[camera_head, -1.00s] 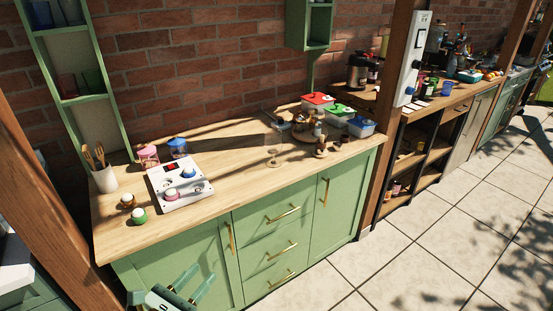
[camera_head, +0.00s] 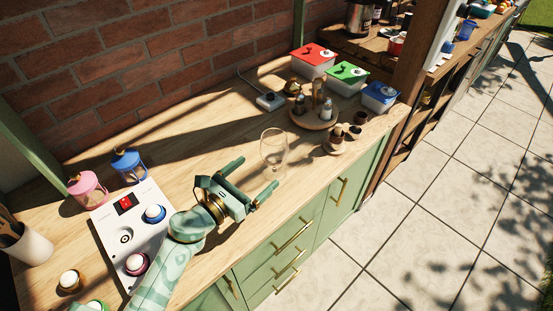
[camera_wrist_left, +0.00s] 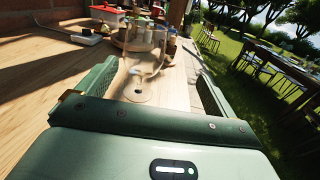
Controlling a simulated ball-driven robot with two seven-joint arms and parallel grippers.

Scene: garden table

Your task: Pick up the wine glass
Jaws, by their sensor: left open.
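The wine glass (camera_head: 274,147) stands upright on the wooden counter, clear and hard to see. My left gripper (camera_head: 256,178) is open in the head view, its fingers pointing right toward the glass, just short of it. In the left wrist view the glass (camera_wrist_left: 145,72) shows ahead, between the two spread fingers of the gripper (camera_wrist_left: 155,82). Its foot (camera_wrist_left: 136,96) rests on the counter. Nothing is between the fingertips. My right gripper is not in view.
Behind the glass stands a round tray (camera_head: 296,118) with small bottles. A small stand with dark cups (camera_head: 335,147) is to its right. Lidded containers, red (camera_head: 313,58), green (camera_head: 346,76) and blue (camera_head: 380,96), stand farther back. The counter's front edge is close.

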